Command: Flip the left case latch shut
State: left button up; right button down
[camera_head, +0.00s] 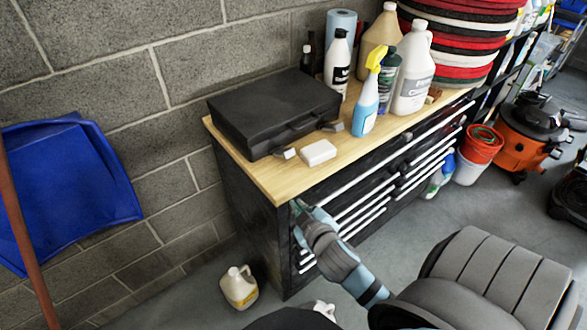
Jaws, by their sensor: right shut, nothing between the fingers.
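A black case (272,108) lies with its lid down on the wooden top of a workbench (262,176). Its left latch (286,153) is a small grey tab that sticks out from the front near the left corner. The right latch (333,127) sticks out in a similar way, and a dark handle lies between them. My right gripper (299,208) is shut and empty. It is in front of the bench's front edge, below and apart from the left latch. My left gripper is out of view.
A white block (319,153) lies on the bench close to the right of the left latch. A blue spray bottle (366,103) and several other bottles stand right of the case. The bench top's front-left corner is clear.

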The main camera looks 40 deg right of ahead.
jog(key=w+a+r+n+t+y, duration=0.1)
jog(key=w+r+n+t, duration=0.25)
jog(key=r, duration=0.45)
jog(key=w+a+r+n+t+y, duration=0.1)
jog(key=w+r+n+t, duration=0.2)
jog(key=r, duration=0.4)
jog(key=a+r+n+g+y, duration=0.1)
jog(key=a+r+n+y, duration=0.5)
jog(key=n+y, duration=0.4)
jog(key=a+r+n+g+y, duration=0.2)
jog(key=a+r+n+y, duration=0.3)
jog(key=a+n+y, duration=0.45)
jog(key=w+d+f+n+g+h, duration=0.2)
jog(key=d+f+n+g+h, duration=0.65)
jog(key=f+h, duration=0.2)
jog(key=s+d+f+m+g+h, duration=0.25)
jog(key=d+h, duration=0.45)
jog(key=d, duration=0.7)
jog(key=shift+n, duration=0.4)
jog(key=b+x, duration=0.1)
jog(key=x, duration=0.7)
jog(key=shift+f, duration=0.45)
jog(key=shift+r, duration=0.15)
